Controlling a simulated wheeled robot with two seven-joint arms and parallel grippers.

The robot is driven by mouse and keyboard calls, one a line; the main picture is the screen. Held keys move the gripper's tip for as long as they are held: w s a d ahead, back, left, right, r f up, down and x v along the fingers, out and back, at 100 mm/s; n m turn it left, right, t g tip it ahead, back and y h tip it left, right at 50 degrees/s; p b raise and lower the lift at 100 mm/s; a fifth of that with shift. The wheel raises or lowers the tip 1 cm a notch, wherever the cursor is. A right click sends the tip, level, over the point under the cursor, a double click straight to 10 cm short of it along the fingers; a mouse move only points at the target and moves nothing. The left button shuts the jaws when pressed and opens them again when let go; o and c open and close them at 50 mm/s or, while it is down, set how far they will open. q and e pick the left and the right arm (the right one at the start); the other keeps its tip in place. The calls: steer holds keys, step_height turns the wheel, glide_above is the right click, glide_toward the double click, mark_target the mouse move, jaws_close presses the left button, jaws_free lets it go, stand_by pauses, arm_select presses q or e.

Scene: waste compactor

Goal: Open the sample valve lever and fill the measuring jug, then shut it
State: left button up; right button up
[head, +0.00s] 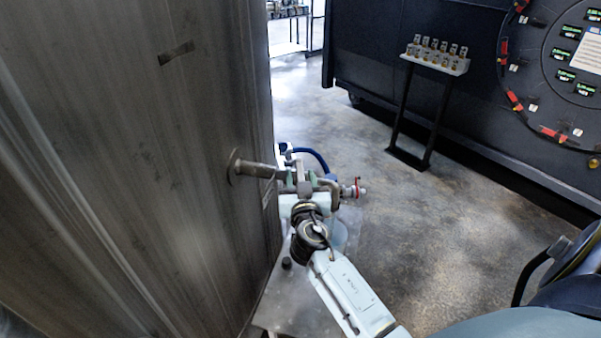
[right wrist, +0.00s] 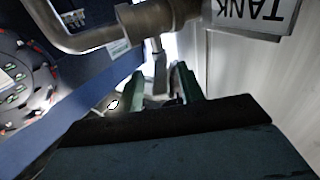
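A grey metal pipe (head: 258,170) comes out of the tank wall and carries the sample valve. My right gripper (head: 297,186) is at this valve, its arm reaching up from below. In the right wrist view its two green-padded fingers (right wrist: 163,85) are apart. A grey lever-like bar (right wrist: 160,70) shows between the fingertips, with what looks like a gap on each side; I cannot tell whether they touch it. A clear bluish vessel, likely the measuring jug (head: 348,226), stands below the valve, partly hidden by my arm. Its fill level cannot be made out. My left gripper is not in view.
The large tank wall (head: 140,150) fills the left side, close to my right gripper. A red-handled fitting (head: 356,188) sticks out right of the valve. A small black stand (head: 432,65) is at the back. The floor (head: 430,220) between is clear.

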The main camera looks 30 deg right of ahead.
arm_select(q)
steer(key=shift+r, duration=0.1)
arm_select(e)
steer(key=shift+w+d, duration=0.25)
steer(key=shift+w, duration=0.2)
jaws_close()
